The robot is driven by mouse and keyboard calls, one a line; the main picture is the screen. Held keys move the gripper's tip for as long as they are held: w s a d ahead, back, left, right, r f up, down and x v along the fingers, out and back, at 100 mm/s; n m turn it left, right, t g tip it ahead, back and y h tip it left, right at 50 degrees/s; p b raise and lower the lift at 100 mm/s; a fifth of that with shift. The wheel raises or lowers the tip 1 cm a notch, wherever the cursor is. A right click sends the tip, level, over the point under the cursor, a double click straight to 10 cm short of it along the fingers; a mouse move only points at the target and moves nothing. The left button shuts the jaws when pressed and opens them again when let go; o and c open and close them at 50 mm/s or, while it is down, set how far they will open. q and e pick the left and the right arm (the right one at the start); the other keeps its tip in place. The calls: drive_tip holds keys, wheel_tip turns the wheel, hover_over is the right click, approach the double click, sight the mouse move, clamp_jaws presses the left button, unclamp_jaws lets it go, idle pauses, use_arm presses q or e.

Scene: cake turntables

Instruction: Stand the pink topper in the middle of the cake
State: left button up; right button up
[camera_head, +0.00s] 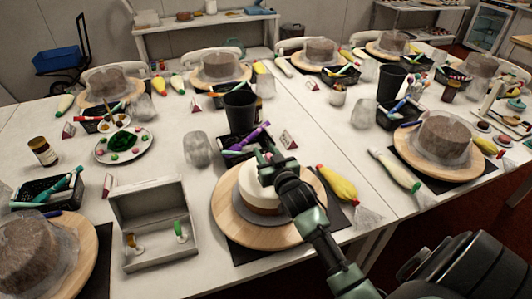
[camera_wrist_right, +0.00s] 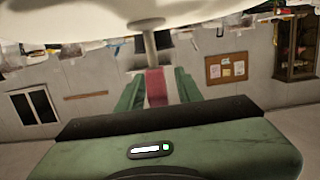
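The white and brown cake (camera_head: 252,188) stands on a round wooden turntable (camera_head: 228,221) at the front centre. My right gripper (camera_head: 268,158) is over the cake top and hides part of it. In the right wrist view its green fingers (camera_wrist_right: 157,88) are shut on the pink topper (camera_wrist_right: 155,84). The topper's grey stem ends in a small disc, against or just short of the white cake surface (camera_wrist_right: 80,25); I cannot tell which. My left gripper is not in view.
An open grey box (camera_head: 155,262) left of the cake holds an amber topper (camera_head: 131,240) and a green topper (camera_head: 180,231). A yellow piping bag (camera_head: 338,184) lies close on the right. A black basket (camera_head: 236,155) and a black cup (camera_head: 240,112) stand behind.

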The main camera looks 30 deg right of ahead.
drive_tip(key=shift+r, duration=0.1)
drive_tip(key=shift+s, duration=0.2)
drive_tip(key=b+v, duration=0.1)
drive_tip(key=v, duration=1)
drive_tip(key=shift+s+r, duration=0.15)
drive_tip(key=shift+s, duration=0.2)
idle(0.6)
